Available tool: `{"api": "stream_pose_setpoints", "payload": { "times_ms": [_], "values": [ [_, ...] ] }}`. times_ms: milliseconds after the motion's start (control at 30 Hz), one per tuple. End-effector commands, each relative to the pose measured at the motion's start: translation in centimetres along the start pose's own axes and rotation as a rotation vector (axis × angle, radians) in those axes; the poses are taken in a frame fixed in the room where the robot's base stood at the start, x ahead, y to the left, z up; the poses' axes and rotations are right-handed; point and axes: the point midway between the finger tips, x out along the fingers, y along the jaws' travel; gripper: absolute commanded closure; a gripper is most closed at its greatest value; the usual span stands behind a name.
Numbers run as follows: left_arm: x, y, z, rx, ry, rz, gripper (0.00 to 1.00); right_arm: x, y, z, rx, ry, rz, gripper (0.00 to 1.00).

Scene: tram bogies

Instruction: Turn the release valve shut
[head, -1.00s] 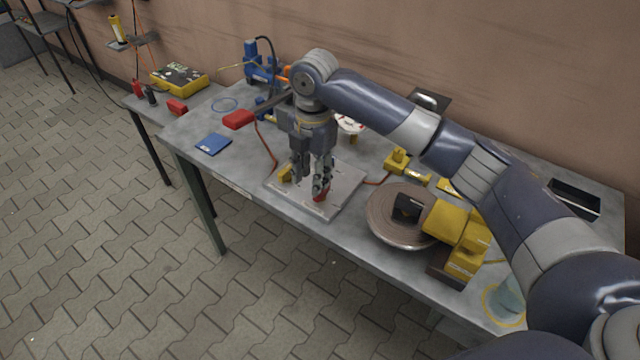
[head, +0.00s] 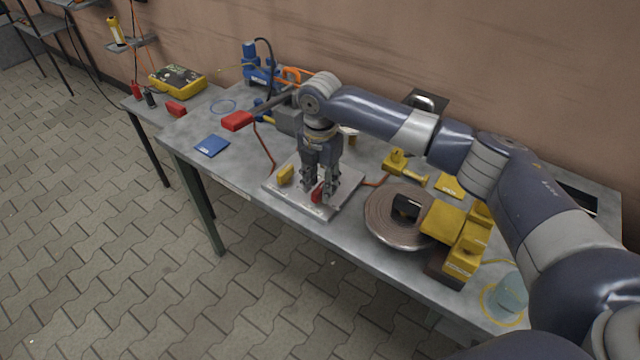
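A small red handle (head: 317,193) stands on a light grey plate (head: 340,193) near the table's front edge. A yellow handle (head: 285,174) sits on the same plate to its left. I cannot tell for sure which of these is the release valve. My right gripper (head: 319,192) points down over the plate, its fingers apart, with the red handle showing between the fingertips. Whether the fingers touch it is not clear. A blue pump (head: 259,68) stands at the back, and a red-gripped lever (head: 237,121) lies left of my wrist. My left gripper is out of view.
Right of the plate are a coiled brown disc (head: 383,222) and a yellow-black device (head: 458,240). Yellow pieces (head: 400,162) lie behind them. A blue booklet (head: 212,145) lies on the left, where the grey table (head: 190,128) is mostly clear.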

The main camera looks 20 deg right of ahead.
Motion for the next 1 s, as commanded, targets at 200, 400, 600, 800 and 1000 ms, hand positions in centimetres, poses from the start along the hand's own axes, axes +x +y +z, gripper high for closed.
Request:
{"api": "stream_pose_setpoints", "payload": {
  "times_ms": [200, 400, 600, 800, 1000],
  "values": [
    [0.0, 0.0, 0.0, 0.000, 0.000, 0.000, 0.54, 0.7, 0.0, 0.0, -0.001, 0.000, -0.001, 0.65],
    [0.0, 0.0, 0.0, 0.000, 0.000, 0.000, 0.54, 0.7, 0.0, 0.0, -0.001, 0.000, -0.001, 0.74],
    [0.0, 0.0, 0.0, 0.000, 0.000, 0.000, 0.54, 0.7, 0.0, 0.0, -0.001, 0.000, -0.001, 1.00],
    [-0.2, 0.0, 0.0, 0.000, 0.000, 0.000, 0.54, 0.6, 0.0, 0.0, 0.005, 0.000, -0.001, 1.00],
    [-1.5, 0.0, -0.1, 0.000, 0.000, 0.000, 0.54, 0.3, 0.0, 0.0, 0.058, 0.001, -0.002, 1.00]
  ]
}}
